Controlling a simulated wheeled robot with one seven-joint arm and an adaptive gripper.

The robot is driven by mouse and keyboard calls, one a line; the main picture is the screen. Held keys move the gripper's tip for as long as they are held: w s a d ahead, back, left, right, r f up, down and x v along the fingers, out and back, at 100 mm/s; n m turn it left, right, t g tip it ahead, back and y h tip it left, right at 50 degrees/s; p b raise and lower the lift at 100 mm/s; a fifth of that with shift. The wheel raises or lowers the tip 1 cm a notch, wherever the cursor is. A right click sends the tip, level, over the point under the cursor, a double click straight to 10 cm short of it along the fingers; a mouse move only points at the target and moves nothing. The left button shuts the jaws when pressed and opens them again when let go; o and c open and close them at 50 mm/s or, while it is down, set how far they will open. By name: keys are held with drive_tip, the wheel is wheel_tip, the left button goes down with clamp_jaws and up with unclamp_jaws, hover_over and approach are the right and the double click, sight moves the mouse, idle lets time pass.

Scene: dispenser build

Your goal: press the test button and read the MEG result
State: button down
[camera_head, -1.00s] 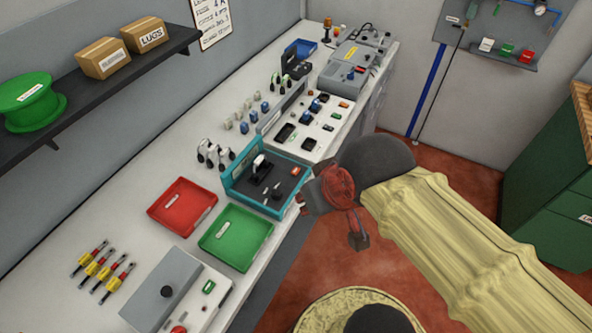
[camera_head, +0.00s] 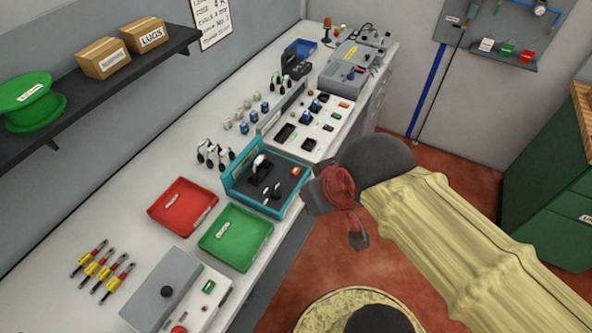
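A teal-framed unit (camera_head: 237,187) stands at the bench's front edge, with a black lever, dark controls and a small orange-red button (camera_head: 295,171) on top. A grey box (camera_head: 160,290) at the bottom has a black knob; the panel beside it carries a small green window (camera_head: 209,286) and a red button (camera_head: 179,329). I cannot tell which button is the test button, and no MEG reading is legible.
A red tray (camera_head: 183,226) and a green tray (camera_head: 265,242) lie left and in front of the teal unit. Several yellow-red parts (camera_head: 101,264) lie at left. More panels and a grey machine (camera_head: 343,75) stand farther back.

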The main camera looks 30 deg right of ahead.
idle(0.6)
drive_tip(key=w+d+f+n+g+h+p, duration=0.1)
drive_tip(key=w+d+f+n+p, duration=0.1)
drive_tip(key=w+d+f+p, duration=0.6)
drive_tip(key=w+d+f+n+g+h+p, duration=0.2)
drive_tip(key=w+d+f+p, duration=0.45)
drive_tip(key=d, duration=0.45)
drive_tip(key=w+a+f+n+t+y+p, duration=0.1)
drive_tip(key=w+a+f+n+t+y, duration=0.1)
drive_tip(key=w+a+f+n+t, duration=0.3)
drive_tip(key=w+a+r+n+t+y, duration=0.1)
drive_tip(key=w+a+r+n+y, duration=0.2)
drive_tip(key=w, duration=0.5)
wheel_tip(320, 180, up, 2)
drive_tip(key=shift+w+a+r+n+y, duration=0.15)
drive_tip(key=shift+a+n+y, duration=0.2)
drive_tip(key=shift+a, duration=0.55)
drive_tip(key=shift+f, duration=0.2)
